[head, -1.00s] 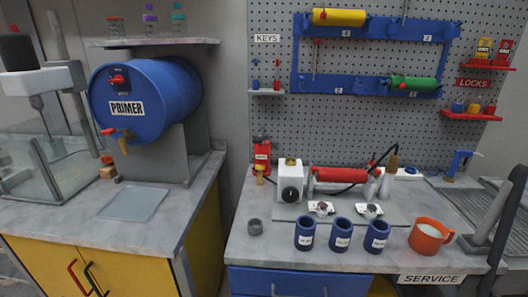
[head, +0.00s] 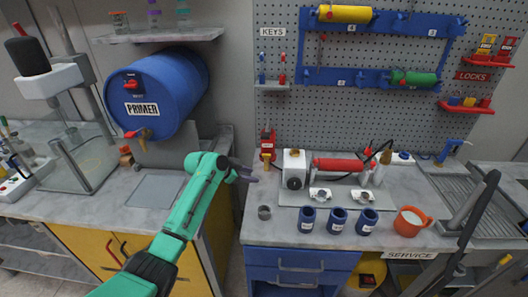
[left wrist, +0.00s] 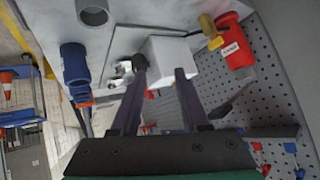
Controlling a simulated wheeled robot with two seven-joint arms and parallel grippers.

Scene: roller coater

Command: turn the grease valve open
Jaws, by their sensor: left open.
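A red fitting (head: 267,146) with a small brass-yellow part stands at the back left of the service bench. It may be the grease valve; its label is too small to read. It shows larger in the left wrist view (left wrist: 234,48), with the brass part (left wrist: 209,29) on its side. My left gripper (head: 252,172) is open and empty, at the bench's left edge, in front of the red fitting and apart from it. In the left wrist view, a white block (left wrist: 172,60) shows between and beyond the fingers (left wrist: 162,70). My right gripper is not in view.
A white box (head: 294,165) with a dark knob and a red cylinder (head: 337,165) stand right of the fitting. A grey cup (head: 264,212), several blue cups (head: 338,219) and an orange mug (head: 409,222) line the front. A pegboard (head: 380,120) rises behind.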

